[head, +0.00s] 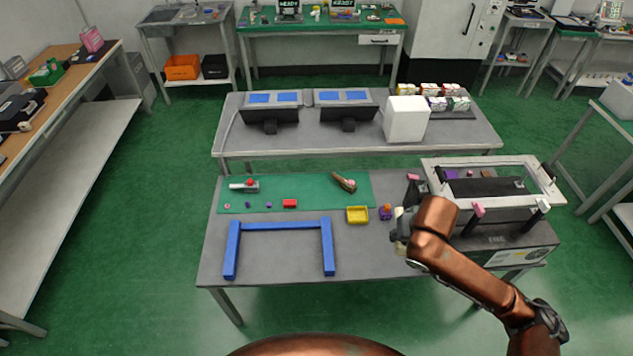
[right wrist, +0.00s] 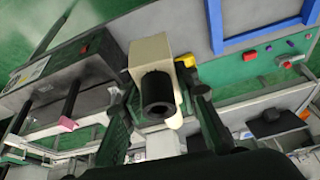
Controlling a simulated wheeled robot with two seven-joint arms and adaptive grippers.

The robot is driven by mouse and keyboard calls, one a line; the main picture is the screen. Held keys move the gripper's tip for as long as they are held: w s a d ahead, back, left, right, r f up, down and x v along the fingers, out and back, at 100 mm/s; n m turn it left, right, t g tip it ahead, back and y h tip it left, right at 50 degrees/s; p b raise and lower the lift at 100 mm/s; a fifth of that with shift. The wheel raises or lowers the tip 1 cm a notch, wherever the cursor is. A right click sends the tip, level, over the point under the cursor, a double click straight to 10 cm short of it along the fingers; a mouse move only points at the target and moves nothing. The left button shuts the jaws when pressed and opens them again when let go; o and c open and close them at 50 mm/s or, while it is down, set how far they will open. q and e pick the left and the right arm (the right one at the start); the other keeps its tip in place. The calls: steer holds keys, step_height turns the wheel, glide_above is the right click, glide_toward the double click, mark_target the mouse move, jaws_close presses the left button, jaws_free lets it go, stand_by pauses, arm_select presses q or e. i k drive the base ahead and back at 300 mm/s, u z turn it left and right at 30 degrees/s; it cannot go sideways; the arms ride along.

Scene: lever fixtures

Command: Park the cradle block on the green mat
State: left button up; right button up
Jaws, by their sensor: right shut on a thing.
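The green mat (head: 312,186) lies along the back left of the near grey table. My right gripper (head: 401,222) is over the table, right of the mat and beside the yellow tray. In the right wrist view my right gripper (right wrist: 160,112) is shut on a cream block (right wrist: 150,52) with a dark hollow cylinder at its near end. This looks like the cradle block, though its shape is partly hidden by the fingers. In the head view only a small pale part of it shows by the gripper. My left gripper is not in view.
The mat bears a grey tool with a red part (head: 246,185), a brown-handled item (head: 344,182), a red block (head: 290,204) and small pieces. A blue frame (head: 280,226), yellow tray (head: 357,215) and purple item (head: 386,213) are nearby. A dark machine (head: 510,240) stands right.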

mark_target(291, 184)
steer(key=u, duration=0.1)
steer(key=i, duration=0.7)
steer(key=u, duration=0.8)
steer(key=i, duration=0.45)
steer(key=u, duration=0.35)
